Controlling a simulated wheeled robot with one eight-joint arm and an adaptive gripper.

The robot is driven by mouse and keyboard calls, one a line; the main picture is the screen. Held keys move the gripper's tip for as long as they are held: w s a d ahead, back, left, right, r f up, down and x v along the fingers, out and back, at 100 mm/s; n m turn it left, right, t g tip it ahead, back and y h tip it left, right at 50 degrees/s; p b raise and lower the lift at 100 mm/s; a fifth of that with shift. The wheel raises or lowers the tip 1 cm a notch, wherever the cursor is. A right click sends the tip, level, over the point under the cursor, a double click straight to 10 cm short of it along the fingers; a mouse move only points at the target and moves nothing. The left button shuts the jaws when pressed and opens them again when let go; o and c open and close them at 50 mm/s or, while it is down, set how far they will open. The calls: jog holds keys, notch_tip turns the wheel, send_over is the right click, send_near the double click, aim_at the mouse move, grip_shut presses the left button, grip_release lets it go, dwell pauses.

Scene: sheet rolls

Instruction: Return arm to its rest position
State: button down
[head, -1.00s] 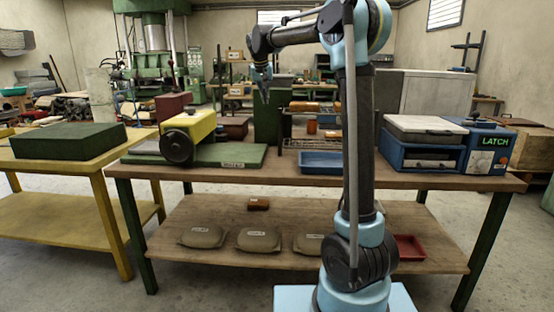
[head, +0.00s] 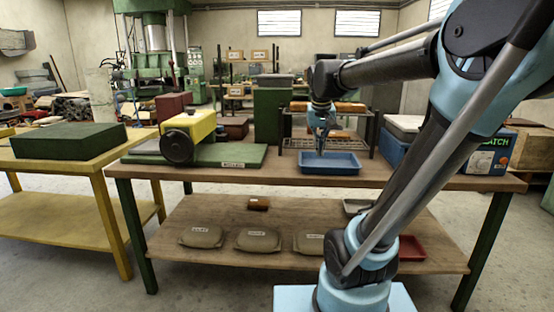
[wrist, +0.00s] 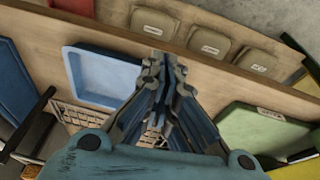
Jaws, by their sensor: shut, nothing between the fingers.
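My gripper (head: 321,140) is shut and empty in the head view. It hangs pointing down in front of the wire rack, over or just behind the blue tray (head: 329,168) on the bench. I cannot tell its exact height above the tray. In the wrist view my gripper (wrist: 163,72) has its fingertips together, with nothing between them. The blue tray also shows in the wrist view (wrist: 104,77), left of the fingers, and looks empty. My arm stretches from the lower right up and across to the rack.
The wire rack (head: 370,130) holds orange-brown blocks behind the tray. A yellow machine (head: 190,130) on a green plate (head: 236,155) stands left. The blue latch box (head: 490,157) stands right, partly behind my arm. Tan packs (head: 257,241) and a red tray (head: 411,249) lie on the lower shelf.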

jog(key=s+d+f, duration=0.2)
jog(key=s+f, duration=0.7)
jog(key=s, duration=0.1)
jog(key=s+d+f+g, duration=0.1)
jog(key=s+d+f, duration=0.1)
jog(key=s+f, duration=0.8)
jog(key=shift+d+f+y, duration=0.15)
jog(key=shift+y, duration=0.15)
jog(key=shift+w+f, duration=0.2)
jog(key=shift+w, duration=0.25)
